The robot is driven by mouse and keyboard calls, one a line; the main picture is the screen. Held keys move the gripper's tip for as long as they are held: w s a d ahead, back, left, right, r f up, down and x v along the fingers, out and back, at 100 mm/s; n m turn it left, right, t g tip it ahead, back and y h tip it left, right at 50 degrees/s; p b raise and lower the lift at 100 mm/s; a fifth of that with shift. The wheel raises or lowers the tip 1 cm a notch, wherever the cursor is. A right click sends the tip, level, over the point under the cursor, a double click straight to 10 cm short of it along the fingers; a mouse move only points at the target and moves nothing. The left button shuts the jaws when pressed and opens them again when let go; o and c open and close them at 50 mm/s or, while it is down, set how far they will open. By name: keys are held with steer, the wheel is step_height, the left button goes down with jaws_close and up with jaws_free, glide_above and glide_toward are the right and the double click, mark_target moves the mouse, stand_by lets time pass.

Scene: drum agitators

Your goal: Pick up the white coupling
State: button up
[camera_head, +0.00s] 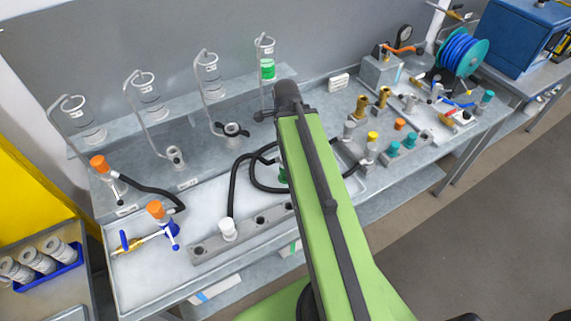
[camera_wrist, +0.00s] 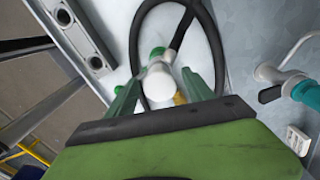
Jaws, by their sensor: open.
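My gripper (camera_wrist: 161,84) is open in the wrist view, with its two green fingers apart. A white rounded fitting (camera_wrist: 158,83) shows between the fingers, with a green piece above it and a brass-coloured bit at its right. I cannot tell whether the fingers touch it. In the head view my green arm hides my gripper and that fitting. Another white fitting (camera_head: 228,230) stands upright on the grey holed bar, with a black hose rising from it. The frames do not settle which white fitting is the coupling.
The grey holed bar (camera_wrist: 82,40) lies at the upper left in the wrist view. A black hose (camera_wrist: 136,40) loops around the white fitting. A teal-and-white fitting (camera_wrist: 285,80) is at the right. Glass vessels (camera_head: 145,85) stand along the back; an orange-topped valve (camera_head: 157,210) is at the left.

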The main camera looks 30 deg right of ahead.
steer(key=shift+f, duration=0.25)
jaws_close()
stand_by(0.4)
